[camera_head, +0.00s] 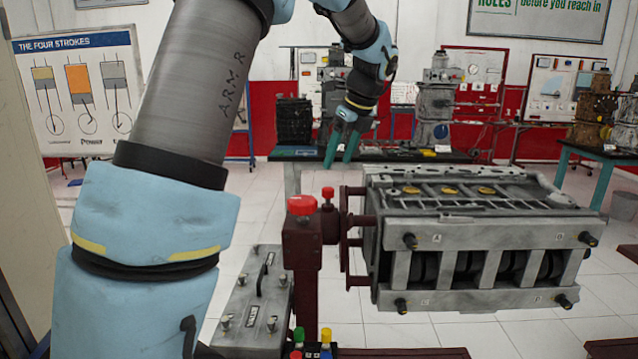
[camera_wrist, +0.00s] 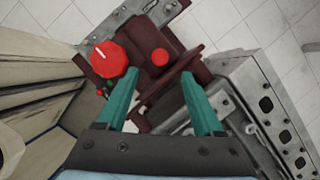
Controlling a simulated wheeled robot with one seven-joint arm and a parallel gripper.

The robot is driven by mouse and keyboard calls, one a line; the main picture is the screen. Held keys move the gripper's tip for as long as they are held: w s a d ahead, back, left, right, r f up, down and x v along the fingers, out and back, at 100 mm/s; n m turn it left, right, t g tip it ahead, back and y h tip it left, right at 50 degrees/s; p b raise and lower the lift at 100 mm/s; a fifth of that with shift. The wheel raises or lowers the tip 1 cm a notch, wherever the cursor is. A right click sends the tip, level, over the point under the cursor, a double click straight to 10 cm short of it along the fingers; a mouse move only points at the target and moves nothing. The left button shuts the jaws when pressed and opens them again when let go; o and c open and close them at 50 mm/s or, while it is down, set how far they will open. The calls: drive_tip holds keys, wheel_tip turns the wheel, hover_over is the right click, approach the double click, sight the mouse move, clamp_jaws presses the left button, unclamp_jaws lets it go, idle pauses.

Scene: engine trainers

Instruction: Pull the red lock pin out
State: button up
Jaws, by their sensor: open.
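A small red cap (camera_head: 328,193), likely the lock pin's head, stands upright on the dark red engine stand (camera_head: 303,250). It also shows in the wrist view (camera_wrist: 160,57), just beyond the space between my fingertips. A larger red knob (camera_head: 301,205) with a white mark tops the stand's post, to the left of the cap; it also shows in the wrist view (camera_wrist: 109,60). My gripper (camera_head: 339,160) is open and empty, its teal fingers pointing down above the stand, apart from both red tops. The pin's shaft is hidden.
A grey engine block (camera_head: 470,240) is mounted on the stand to the right. A grey box with bolts and a handle (camera_head: 252,300) lies left of the post. Green, yellow, red and blue caps (camera_head: 325,337) are at the bottom. A bench with other engines stands behind.

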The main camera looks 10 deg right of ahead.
sight(328, 188)
drive_tip(key=p+x, duration=0.1)
drive_tip(key=x, duration=0.7)
drive_tip(key=shift+f, duration=0.35)
drive_tip(key=shift+c, duration=0.4)
clamp_jaws()
idle(0.6)
